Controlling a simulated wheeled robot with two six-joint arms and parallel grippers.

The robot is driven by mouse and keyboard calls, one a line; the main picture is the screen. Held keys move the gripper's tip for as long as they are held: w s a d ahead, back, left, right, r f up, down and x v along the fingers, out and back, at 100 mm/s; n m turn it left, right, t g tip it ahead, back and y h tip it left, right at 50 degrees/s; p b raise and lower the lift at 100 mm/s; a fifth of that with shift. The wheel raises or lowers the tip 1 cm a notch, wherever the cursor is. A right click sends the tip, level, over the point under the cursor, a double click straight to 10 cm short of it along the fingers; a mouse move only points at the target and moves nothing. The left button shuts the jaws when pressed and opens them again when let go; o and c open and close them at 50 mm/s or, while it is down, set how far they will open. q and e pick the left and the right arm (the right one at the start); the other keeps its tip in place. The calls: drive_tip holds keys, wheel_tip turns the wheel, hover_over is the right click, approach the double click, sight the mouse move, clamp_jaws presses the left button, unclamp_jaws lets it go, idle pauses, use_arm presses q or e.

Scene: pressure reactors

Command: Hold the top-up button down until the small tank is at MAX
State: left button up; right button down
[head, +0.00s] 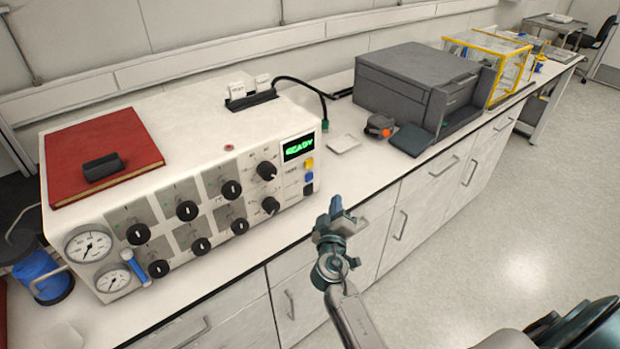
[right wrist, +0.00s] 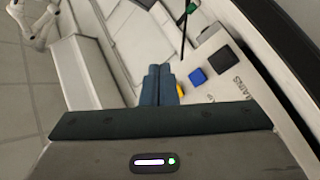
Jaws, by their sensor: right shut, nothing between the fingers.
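The white reactor unit (head: 200,130) stands on the bench. At the right of its front are a yellow button (head: 309,164), a blue button (head: 309,177) and a black switch (head: 308,190); I cannot read which is the top-up button. In the right wrist view, the blue button (right wrist: 197,77) and black switch (right wrist: 223,60) show clear, and the yellow button (right wrist: 180,90) is partly hidden by my fingers. My right gripper (head: 336,206) is shut and empty, apart from the panel, near the bench edge. My left gripper is out of view.
The display (head: 298,147) reads READY in green. Several black knobs and two gauges (head: 88,245) cover the front. A red book (head: 100,155) lies on top. A grey box-shaped device (head: 415,85) stands farther right.

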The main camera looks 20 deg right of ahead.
sight(309, 177)
drive_tip(key=w, duration=0.2)
drive_tip(key=w+a, duration=0.1)
drive_tip(key=w, duration=0.1)
drive_tip(key=w+b, duration=0.1)
drive_tip(key=w, duration=0.1)
drive_tip(key=shift+w+a+f, duration=0.15)
drive_tip(key=shift+w+a, duration=0.1)
drive_tip(key=shift+w, duration=0.05)
drive_tip(key=shift+w+a+b, duration=0.2)
drive_tip(key=shift+w+b, duration=0.15)
drive_tip(key=shift+w, duration=0.3)
idle(1.2)
drive_tip(key=shift+w+b, duration=0.2)
drive_tip(key=shift+b, duration=0.15)
drive_tip(key=shift+w+a, duration=0.1)
drive_tip(key=shift+w, duration=0.15)
drive_tip(key=shift+w+a+b, duration=0.1)
drive_tip(key=shift+w+b, duration=0.3)
drive_tip(key=shift+b, duration=0.1)
idle(0.3)
drive_tip(key=shift+s, duration=0.15)
idle(1.4)
drive_tip(key=shift+s+d, duration=0.2)
drive_tip(key=shift+s, duration=0.55)
